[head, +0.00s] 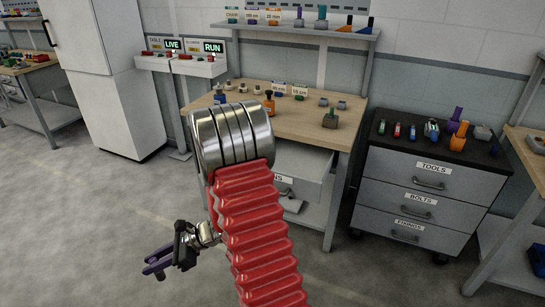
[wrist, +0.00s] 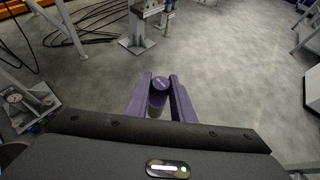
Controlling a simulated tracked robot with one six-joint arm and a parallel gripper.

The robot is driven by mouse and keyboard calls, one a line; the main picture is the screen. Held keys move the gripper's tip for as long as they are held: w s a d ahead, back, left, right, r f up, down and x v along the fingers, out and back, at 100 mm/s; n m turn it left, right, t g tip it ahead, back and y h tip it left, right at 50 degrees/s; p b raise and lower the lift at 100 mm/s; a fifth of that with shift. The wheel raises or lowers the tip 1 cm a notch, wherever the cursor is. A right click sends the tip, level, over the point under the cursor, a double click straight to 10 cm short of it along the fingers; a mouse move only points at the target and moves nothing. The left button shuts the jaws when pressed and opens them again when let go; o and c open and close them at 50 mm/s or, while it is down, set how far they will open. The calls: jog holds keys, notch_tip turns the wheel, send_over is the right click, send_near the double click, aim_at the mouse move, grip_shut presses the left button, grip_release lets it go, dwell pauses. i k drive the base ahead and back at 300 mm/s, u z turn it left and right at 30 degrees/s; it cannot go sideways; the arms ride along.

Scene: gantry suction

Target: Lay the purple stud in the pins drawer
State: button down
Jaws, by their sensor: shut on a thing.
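The purple stud (wrist: 158,90) is upright-looking between the purple fingers of my gripper (wrist: 160,95) in the wrist view, and the fingers are shut on it. In the head view my gripper (head: 157,264) is low at the left, over the bare floor and well apart from the furniture; the stud is hard to make out there. A grey drawer (head: 308,186) sits under the wooden bench. Its label is partly hidden behind my arm, so I cannot read it in full, and I cannot tell how far it is open.
The wooden bench (head: 345,128) carries several small parts. A grey cabinet (head: 388,190) at right has drawers labelled TOOLS, BOLTS and FIXINGS, with tools on top. A white fridge (head: 110,90) and switch boxes (head: 202,68) stand at left. The floor (head: 90,220) in front is clear.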

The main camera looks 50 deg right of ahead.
aim_at(292, 162)
jog(key=z, duration=0.15)
jog(key=i, duration=0.5)
jog(key=z, duration=0.7)
jog(key=i, duration=0.45)
jog(key=z, duration=0.35)
jog(key=k, duration=0.9)
jog(key=z, duration=0.15)
jog(key=i, duration=0.75)
jog(key=z, duration=0.05)
